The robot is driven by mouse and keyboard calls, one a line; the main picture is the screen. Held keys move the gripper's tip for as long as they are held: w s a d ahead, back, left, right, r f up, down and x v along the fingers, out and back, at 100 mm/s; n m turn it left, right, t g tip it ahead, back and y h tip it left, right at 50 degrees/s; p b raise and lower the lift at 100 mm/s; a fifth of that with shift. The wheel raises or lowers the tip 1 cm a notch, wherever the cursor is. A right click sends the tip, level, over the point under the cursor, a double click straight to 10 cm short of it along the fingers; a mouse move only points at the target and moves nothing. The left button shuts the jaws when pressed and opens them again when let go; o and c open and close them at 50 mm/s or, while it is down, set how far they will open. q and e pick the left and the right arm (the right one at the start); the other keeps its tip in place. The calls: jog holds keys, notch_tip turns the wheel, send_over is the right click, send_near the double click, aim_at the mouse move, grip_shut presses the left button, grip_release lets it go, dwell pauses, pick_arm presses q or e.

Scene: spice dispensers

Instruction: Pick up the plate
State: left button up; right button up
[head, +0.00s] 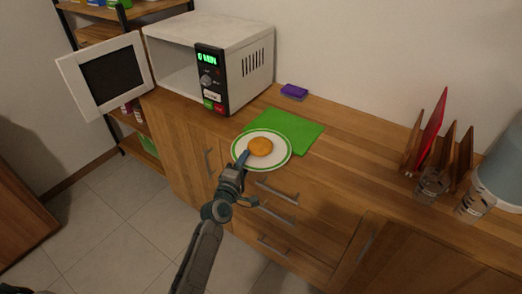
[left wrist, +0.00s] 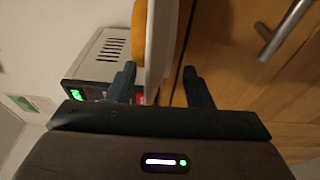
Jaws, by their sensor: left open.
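The white plate (head: 278,157) with a green rim lies on the green mat at the counter's front edge. It carries a round orange-brown food item (head: 260,146). My left gripper (head: 242,160) is at the plate's near left rim. In the left wrist view, the plate (left wrist: 161,45) shows edge-on and the food (left wrist: 139,32) beside it. The open fingers of my left gripper (left wrist: 159,86) lie on either side of the plate's edge, apart from each other. Whether either finger touches the plate cannot be told. My right gripper is not in view.
A microwave (head: 240,37) with its door (head: 67,75) open stands at the left. The green mat (head: 298,130) extends behind the plate. A purple sponge (head: 294,91) lies by the wall. A wooden rack (head: 462,160) and glasses (head: 432,184) stand right. Drawer handles (head: 277,191) project below.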

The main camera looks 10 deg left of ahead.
pick_arm(q)
grip_shut()
jog(key=shift+r, duration=0.15)
